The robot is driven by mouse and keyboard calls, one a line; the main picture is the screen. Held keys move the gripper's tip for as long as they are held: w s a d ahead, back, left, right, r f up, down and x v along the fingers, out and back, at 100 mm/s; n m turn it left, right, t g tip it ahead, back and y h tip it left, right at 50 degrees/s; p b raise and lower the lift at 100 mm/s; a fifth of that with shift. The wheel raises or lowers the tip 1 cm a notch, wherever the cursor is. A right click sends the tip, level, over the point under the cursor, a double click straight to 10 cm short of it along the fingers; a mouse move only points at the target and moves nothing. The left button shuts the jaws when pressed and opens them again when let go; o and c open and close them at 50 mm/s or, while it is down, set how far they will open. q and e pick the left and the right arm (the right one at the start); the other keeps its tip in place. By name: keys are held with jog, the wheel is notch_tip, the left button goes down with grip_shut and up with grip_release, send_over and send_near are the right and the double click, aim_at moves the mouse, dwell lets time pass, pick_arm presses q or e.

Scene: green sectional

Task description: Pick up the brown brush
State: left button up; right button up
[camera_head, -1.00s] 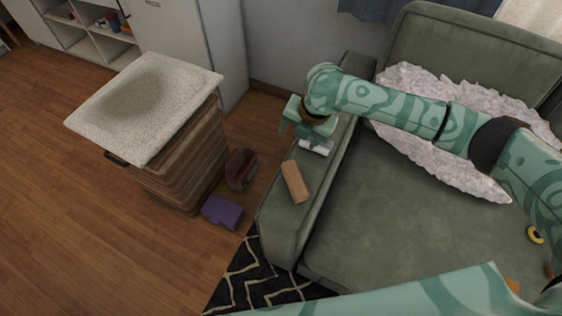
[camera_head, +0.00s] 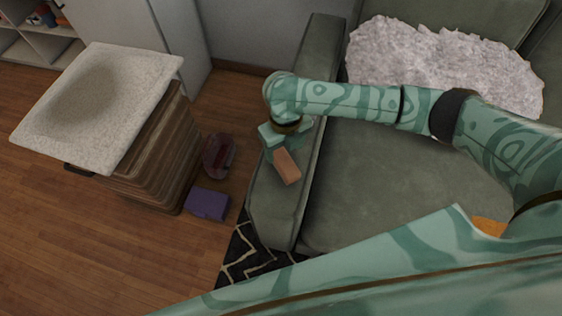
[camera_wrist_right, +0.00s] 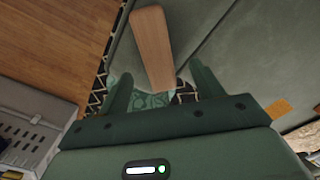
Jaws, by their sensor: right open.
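The brown brush (camera_head: 286,166) lies on the green sofa armrest (camera_head: 272,210); only its plain brown block-like surface shows. My right gripper (camera_head: 281,147) is over the armrest, at the far end of the brush, and partly covers that end in the head view. In the right wrist view the brush (camera_wrist_right: 152,48) lies ahead of the fingertips, its lower end in line with the gap between them. My left gripper is not in view.
A stack of brown boards with a speckled top (camera_head: 100,95) stands left. A purple box (camera_head: 207,204) and a dark red object (camera_head: 219,155) are on the floor beside the armrest. A white fluffy throw (camera_head: 440,65) lies on the sofa; the near seat is mostly clear.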

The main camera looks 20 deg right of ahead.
aim_at(283, 158)
jog(key=shift+f, duration=0.75)
jog(key=f+b, duration=0.3)
jog(key=f, duration=0.2)
jog(key=shift+w+a+f+b, duration=0.15)
jog(key=shift+w+a+b, duration=0.05)
jog(key=shift+b, duration=0.2)
jog(key=shift+r, duration=0.2)
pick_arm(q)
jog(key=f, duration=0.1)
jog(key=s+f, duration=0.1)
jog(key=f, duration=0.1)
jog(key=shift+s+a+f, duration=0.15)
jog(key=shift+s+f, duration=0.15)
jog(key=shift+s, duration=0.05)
pick_arm(e)
jog(key=c, duration=1.2)
jog(key=shift+r, duration=0.1)
